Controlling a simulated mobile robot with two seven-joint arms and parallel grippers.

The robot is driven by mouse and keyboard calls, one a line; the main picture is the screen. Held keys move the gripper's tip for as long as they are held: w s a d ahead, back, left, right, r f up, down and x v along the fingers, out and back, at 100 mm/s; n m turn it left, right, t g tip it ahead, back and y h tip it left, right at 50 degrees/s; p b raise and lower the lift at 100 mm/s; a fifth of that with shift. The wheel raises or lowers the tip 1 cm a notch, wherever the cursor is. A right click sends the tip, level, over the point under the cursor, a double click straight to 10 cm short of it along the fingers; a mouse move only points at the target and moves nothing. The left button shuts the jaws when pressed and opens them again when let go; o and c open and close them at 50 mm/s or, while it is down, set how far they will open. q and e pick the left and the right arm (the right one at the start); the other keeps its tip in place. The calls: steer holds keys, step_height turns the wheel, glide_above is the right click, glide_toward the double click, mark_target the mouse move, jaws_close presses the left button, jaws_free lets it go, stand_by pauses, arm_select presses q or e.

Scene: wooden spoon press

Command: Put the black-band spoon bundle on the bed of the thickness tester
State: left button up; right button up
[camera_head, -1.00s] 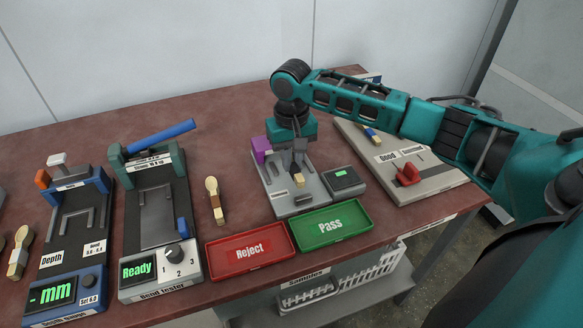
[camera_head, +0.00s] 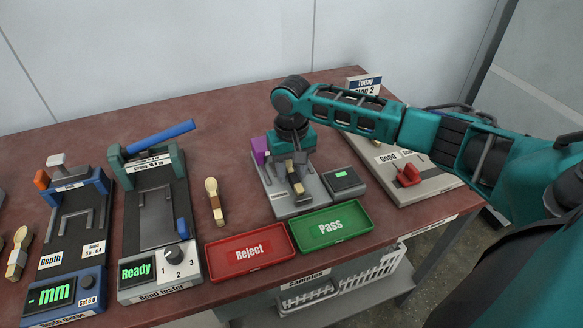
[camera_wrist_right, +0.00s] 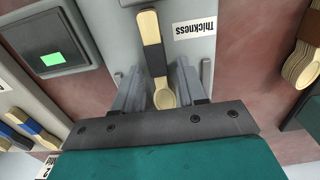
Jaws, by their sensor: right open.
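The black-band spoon bundle (camera_wrist_right: 150,28) lies lengthwise on the grey bed of the thickness tester (camera_wrist_right: 203,75), beside its "Thickness" label in the right wrist view. Its bowl end points towards my gripper. In the head view the bundle (camera_head: 299,188) is partly hidden by the gripper. My right gripper (camera_wrist_right: 155,78) is open, with one finger on each side of the bundle and gaps visible between. In the head view the right gripper (camera_head: 296,172) is low over the tester (camera_head: 275,196). My left gripper is not in view.
The tester's display box (camera_head: 344,181) stands right of its bed. Red Reject (camera_head: 247,254) and green Pass (camera_head: 331,226) trays lie in front. Another spoon bundle (camera_head: 214,201) lies to the left, next to the bend tester (camera_head: 158,212). A grey Good board (camera_head: 418,182) is at right.

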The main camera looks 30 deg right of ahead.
mark_target(292, 172)
steer(key=shift+r, duration=0.15)
step_height(292, 172, up, 12)
steer(key=p, duration=0.1)
stand_by(0.3)
stand_by(0.5)
